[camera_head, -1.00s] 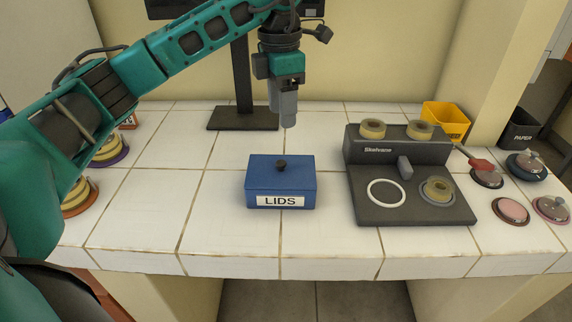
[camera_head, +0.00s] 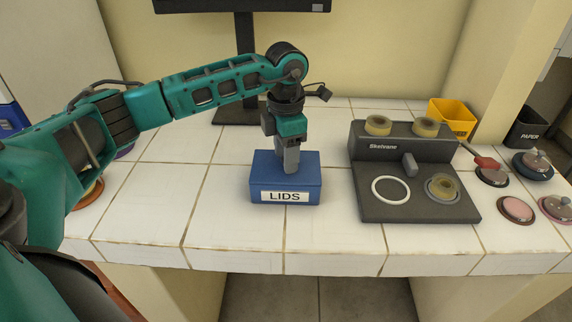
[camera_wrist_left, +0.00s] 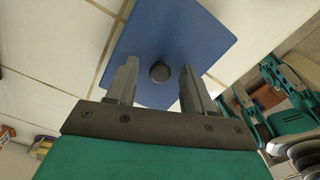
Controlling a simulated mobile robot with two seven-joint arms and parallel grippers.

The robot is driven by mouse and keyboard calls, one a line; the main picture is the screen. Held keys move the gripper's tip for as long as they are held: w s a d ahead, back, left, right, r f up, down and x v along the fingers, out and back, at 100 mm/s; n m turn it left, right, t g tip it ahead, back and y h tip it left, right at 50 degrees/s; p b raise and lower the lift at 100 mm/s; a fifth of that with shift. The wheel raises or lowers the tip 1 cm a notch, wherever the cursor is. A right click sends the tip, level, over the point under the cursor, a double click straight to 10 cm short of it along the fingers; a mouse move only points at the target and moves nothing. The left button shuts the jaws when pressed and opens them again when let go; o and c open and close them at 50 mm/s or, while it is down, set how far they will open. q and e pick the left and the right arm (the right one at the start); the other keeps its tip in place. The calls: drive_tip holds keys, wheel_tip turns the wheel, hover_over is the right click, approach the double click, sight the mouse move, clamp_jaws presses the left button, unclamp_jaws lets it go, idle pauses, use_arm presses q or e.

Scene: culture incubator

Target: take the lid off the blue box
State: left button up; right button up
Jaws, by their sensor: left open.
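The blue box (camera_head: 262,188) labelled LIDS sits on the white tiled counter with its flat blue lid (camera_head: 262,165) on top. My left gripper (camera_head: 290,168) points down over the lid in the head view and hides the lid's dark knob. In the left wrist view the round dark knob (camera_wrist_left: 159,72) lies between the two open fingers (camera_wrist_left: 158,84), with a gap on each side. I cannot tell the exact height of the fingertips over the lid. My right gripper is not in view.
A dark Skelvane device (camera_head: 372,207) with rings stands right of the box. A monitor stand (camera_head: 243,70) is behind.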

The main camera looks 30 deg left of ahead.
use_arm(q)
drive_tip(key=shift+f, duration=0.1)
drive_tip(key=shift+c, duration=0.2)
clamp_jaws()
idle(0.4)
